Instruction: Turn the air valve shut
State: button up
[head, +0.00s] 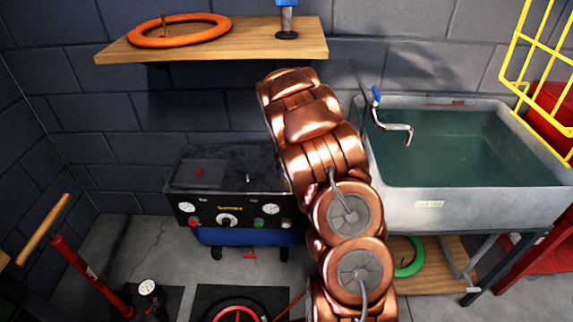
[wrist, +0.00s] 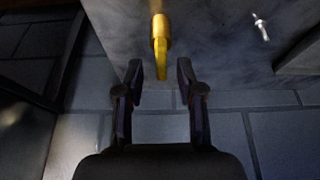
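In the wrist view, a brass fitting with a yellow lever (wrist: 160,45), which looks like the air valve, stands out from a dark mottled surface. My gripper (wrist: 160,68) is open, with one finger on each side of the lever's near end. I see a gap on both sides and no clear contact. In the head view, the black-topped compressor (head: 226,208) with gauges and knobs stands on the floor. My arm covers its right end there, and neither the valve nor my gripper shows.
A small silver fitting (wrist: 262,27) stands right of the lever. A grey sink (head: 476,193) with water is right of my arm. A wooden shelf (head: 255,46) with an orange ring (head: 180,30) hangs above. A red floor pump (head: 90,275) stands at the lower left.

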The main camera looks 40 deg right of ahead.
jog(key=v, duration=1.1)
jog(key=shift+s+a+r, duration=0.1)
jog(key=shift+r, duration=0.05)
jog(key=s+a+r+n+g+y, duration=0.2)
jog(key=s+a+r, duration=0.2)
jog(key=s+a, duration=0.7)
jog(key=s+a+r+n+g, duration=0.15)
jog(key=s+a, duration=0.35)
jog(key=s, duration=0.5)
jog(key=s+a+r+n+g, duration=0.1)
jog(key=s+a+n+g, duration=0.1)
jog(key=s+a, duration=0.6)
jog(key=s+a+r+n+g, duration=0.1)
jog(key=s+a+n, duration=0.15)
jog(key=s, duration=0.85)
notch_tip(320, 180, up, 17)
jog(key=m+t+p, duration=0.1)
jog(key=p, duration=1.5)
jog(key=shift+w+a+y+p, duration=0.3)
jog(key=shift+w+a, duration=0.1)
jog(key=shift+w, duration=0.1)
